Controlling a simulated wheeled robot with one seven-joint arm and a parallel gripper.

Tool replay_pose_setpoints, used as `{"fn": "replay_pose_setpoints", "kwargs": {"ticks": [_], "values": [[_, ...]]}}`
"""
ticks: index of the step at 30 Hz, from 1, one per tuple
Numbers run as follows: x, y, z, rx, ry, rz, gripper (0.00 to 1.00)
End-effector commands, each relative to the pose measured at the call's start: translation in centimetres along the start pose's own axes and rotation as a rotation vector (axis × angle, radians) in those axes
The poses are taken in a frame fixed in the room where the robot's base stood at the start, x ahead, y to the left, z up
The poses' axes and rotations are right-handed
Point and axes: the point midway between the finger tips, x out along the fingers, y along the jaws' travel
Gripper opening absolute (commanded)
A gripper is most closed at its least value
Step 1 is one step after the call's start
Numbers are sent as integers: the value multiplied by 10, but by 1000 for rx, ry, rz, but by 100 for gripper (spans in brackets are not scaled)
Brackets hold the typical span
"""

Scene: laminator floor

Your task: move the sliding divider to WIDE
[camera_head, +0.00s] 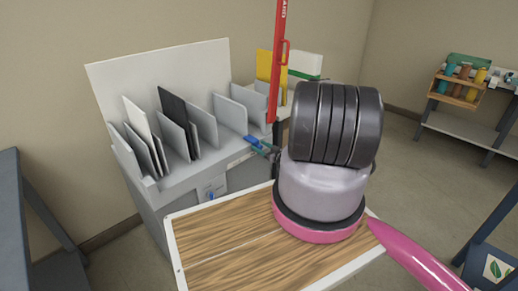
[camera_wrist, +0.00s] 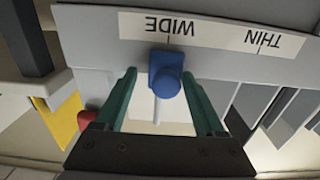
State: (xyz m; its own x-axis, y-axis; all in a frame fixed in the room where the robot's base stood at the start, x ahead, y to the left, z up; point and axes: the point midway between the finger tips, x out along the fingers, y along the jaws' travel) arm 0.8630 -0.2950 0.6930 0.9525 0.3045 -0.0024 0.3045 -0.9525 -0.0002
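The sliding divider's blue knob (camera_wrist: 166,76) is at the WIDE mark of the white label strip (camera_wrist: 205,34) in the wrist view, where the lettering is upside down. The THIN mark is farther right. My gripper (camera_wrist: 160,78) is open, with one green finger on each side of the knob and a visible gap on both sides. In the head view the knob (camera_head: 253,141) shows small at the front edge of the grey sorter (camera_head: 185,172), with my gripper (camera_head: 260,146) at it. My arm hides part of that area.
The sorter holds several upright grey dividers, with white and black sheets among them. A tall red post (camera_head: 279,65) stands close to my gripper. A yellow panel (camera_head: 264,66) is behind it. A wood-topped surface (camera_head: 215,245) lies in front. A bench (camera_head: 468,130) stands at the far right.

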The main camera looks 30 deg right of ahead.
Motion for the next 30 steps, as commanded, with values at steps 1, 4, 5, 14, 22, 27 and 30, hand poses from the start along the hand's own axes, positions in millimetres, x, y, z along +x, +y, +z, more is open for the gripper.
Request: {"fn": "replay_pose_setpoints", "kwargs": {"ticks": [1, 4, 5, 14, 22, 27, 30], "values": [[0, 0, 0, 0, 0, 1, 68], [0, 0, 0, 0, 0, 0, 68], [0, 0, 0, 0, 1, -1, 68], [-11, 0, 0, 0, 1, 0, 68], [-64, 1, 0, 1, 0, 2, 68], [-92, 0, 0, 1, 0, 0, 68], [-102, 0, 0, 0, 0, 0, 68]]}}
